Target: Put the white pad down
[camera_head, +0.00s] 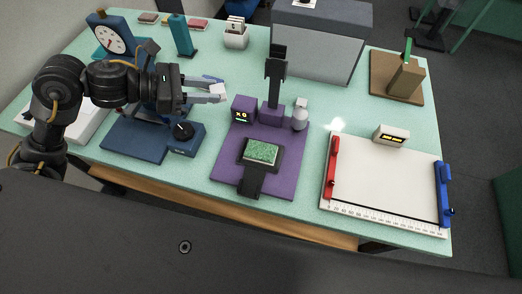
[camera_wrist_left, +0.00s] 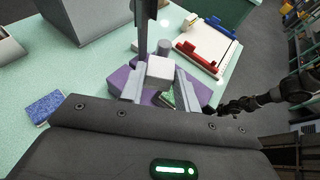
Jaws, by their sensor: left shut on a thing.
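My left gripper (camera_head: 206,92) is shut on the small white pad (camera_head: 218,91) and holds it above the table, left of the purple stand (camera_head: 284,187). In the left wrist view the white pad (camera_wrist_left: 160,71) sits between the two grey fingers, with the purple stand behind it. In the same view my right arm's gripper end (camera_wrist_left: 229,108) shows small at the right; its jaws are too small to read.
A blue base with a dial (camera_head: 184,131) lies under my left arm. A blue pad (camera_wrist_left: 43,107) lies on the table. The purple stand bears a green textured piece (camera_head: 261,152). A white board (camera_head: 385,183) with red and blue clamps is at right. A grey box (camera_head: 319,45) stands behind.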

